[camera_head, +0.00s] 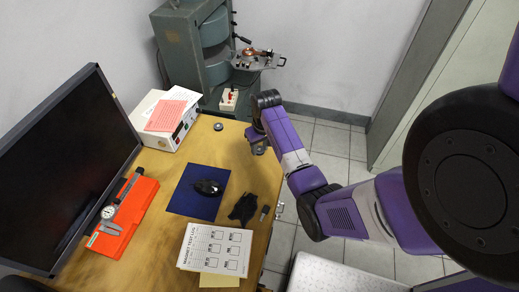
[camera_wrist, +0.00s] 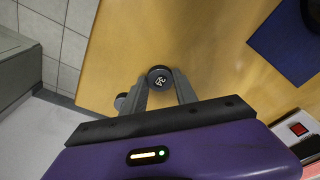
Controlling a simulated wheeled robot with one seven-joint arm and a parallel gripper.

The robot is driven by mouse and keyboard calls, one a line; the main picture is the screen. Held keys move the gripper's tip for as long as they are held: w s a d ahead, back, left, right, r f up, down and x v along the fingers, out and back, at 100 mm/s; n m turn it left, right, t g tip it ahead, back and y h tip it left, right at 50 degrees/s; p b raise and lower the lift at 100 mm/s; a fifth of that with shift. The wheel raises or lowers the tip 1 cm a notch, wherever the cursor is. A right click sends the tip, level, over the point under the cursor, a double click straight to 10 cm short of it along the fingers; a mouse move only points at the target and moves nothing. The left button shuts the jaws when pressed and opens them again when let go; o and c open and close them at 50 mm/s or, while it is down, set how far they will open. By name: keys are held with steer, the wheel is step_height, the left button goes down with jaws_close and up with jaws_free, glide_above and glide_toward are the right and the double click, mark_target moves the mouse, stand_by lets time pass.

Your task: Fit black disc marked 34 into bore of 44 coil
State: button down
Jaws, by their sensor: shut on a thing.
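In the wrist view a small black disc (camera_wrist: 160,77) with a white label, which looks like 34 upside down, sits between the fingertips of my gripper (camera_wrist: 163,88). The gripper is shut on it, over the wooden table. In the head view my gripper (camera_head: 257,138) is at the table's right far edge, and the disc is hard to make out there. A copper-coloured coil (camera_head: 248,52) sits on a metal plate (camera_head: 262,64) beside the green magnet stand, beyond the table. Its bore and any marking are too small to read.
Another dark round piece (camera_wrist: 121,101) shows beside the left finger. A grey disc (camera_head: 218,127) lies on the table (camera_head: 168,235). A blue mat (camera_head: 188,203) bears a black mouse-like object. The green magnet stand (camera_head: 190,60) rises at the back, with a red-switched box (camera_head: 229,99) before it.

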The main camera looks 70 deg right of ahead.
mark_target(260, 150)
step_height(260, 150, up, 20)
steer(key=p, duration=0.5)
